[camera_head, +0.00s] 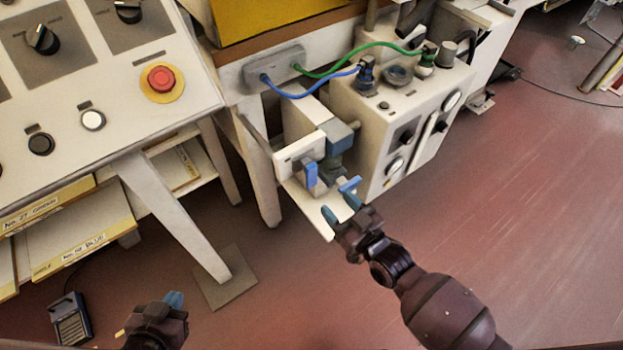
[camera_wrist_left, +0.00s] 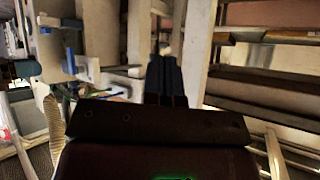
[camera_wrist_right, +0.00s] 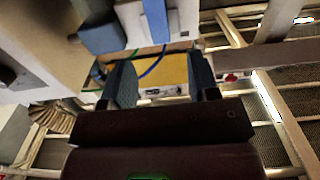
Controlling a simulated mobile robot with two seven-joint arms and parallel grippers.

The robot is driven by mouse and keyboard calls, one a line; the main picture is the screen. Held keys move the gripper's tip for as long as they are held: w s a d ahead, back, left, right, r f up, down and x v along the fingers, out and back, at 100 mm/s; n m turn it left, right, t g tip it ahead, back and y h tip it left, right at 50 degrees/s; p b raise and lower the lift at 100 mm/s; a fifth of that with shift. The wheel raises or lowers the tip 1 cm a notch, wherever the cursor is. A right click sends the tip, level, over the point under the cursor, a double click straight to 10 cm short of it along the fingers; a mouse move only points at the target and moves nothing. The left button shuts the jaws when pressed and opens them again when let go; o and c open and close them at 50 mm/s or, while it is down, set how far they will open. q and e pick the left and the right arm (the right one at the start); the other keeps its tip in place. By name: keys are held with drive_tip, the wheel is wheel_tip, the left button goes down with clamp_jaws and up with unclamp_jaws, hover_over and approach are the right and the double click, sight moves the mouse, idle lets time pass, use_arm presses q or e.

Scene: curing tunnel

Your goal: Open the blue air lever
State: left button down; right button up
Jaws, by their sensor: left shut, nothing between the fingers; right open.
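A bright blue lever (camera_head: 311,175) stands upright against a white plate on the bench-side fixture. A second small blue handle part (camera_head: 349,184) sticks out just to its right; I cannot tell whether both belong to one lever. My right gripper (camera_head: 341,212) is open and empty, just below and in front of these blue parts, apparently not touching them. In the right wrist view a blue bar (camera_wrist_right: 155,20) hangs above the gap between the fingers. My left gripper (camera_head: 174,299) is shut and empty, low over the floor at the bottom left.
A white control box (camera_head: 385,115) with knobs stands right of the fixture, joined by blue and green hoses to a grey manifold (camera_head: 275,67). A console with a red button (camera_head: 161,78) is at upper left. A white leg (camera_head: 180,215) stands left of the fixture.

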sight(313, 176)
drive_tip(key=b+x, duration=0.1)
drive_tip(key=x, duration=0.9)
drive_tip(key=shift+w+f, duration=0.1)
drive_tip(key=shift+f, duration=0.05)
use_arm(q)
drive_tip(key=shift+s+a+f+b, duration=0.1)
drive_tip(key=shift+s+f+b, duration=0.05)
drive_tip(key=shift+f, duration=0.4)
drive_tip(key=shift+s+f+b, duration=0.1)
drive_tip(key=shift+f+b, duration=0.05)
drive_tip(key=shift+f, duration=0.35)
use_arm(e)
drive_tip(key=shift+w+a, duration=0.15)
drive_tip(key=shift+w, duration=0.2)
use_arm(q)
drive_tip(key=shift+f, duration=0.2)
use_arm(e)
clamp_jaws()
